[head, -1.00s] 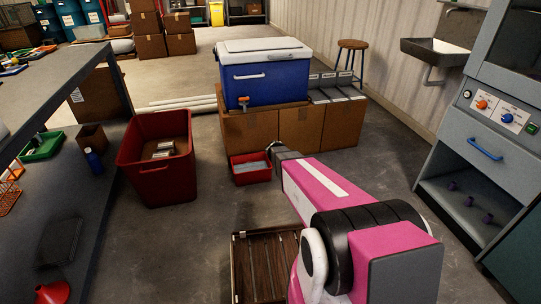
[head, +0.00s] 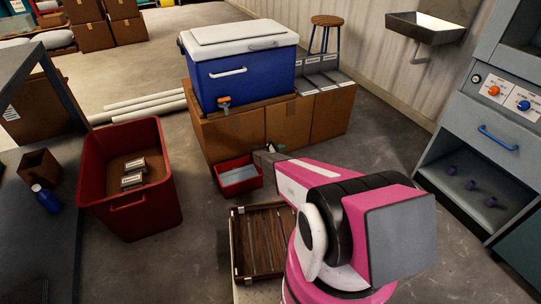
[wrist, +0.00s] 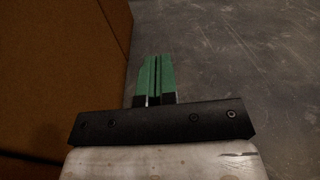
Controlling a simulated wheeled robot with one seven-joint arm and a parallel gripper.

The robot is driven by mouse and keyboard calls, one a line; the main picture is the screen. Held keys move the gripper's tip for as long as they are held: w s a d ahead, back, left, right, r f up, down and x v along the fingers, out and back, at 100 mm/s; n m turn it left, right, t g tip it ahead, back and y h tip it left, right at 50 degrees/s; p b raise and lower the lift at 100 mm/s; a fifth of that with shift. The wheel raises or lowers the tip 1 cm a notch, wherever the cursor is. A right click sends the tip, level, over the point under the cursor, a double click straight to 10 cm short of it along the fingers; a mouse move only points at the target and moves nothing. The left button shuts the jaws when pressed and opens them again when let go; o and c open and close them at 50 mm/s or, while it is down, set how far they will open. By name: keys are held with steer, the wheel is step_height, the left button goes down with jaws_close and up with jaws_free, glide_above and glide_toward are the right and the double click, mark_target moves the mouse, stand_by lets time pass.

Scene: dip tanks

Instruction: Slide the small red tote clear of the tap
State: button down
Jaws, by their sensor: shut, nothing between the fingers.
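The small red tote (head: 241,188) stands on the floor in front of the cardboard boxes. It is below the orange tap (head: 224,104) of the blue cooler (head: 245,80) and holds something flat and pale blue. My arm's end is beside the tote's right side in the head view, and partly hides that area. In the wrist view, my gripper (wrist: 154,78) has its green fingers pressed together with nothing between them. Bare floor lies beyond them, and the tote does not show there. I cannot tell whether my gripper touches the tote.
Cardboard boxes (head: 238,135) carry the cooler; a brown box face (wrist: 60,70) is close left of my gripper in the wrist view. A large red bin (head: 150,208) stands left of the tote. A slatted brown crate (head: 262,240) lies nearer me. The floor between bin and crate is clear.

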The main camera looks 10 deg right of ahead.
steer(key=v, duration=2)
step_height(320, 180, down, 10)
steer(key=d, duration=0.1)
steer(key=shift+w, duration=0.15)
steer(key=x, duration=3.2)
steer(key=shift+d, duration=0.25)
steer(key=shift+r, duration=0.1)
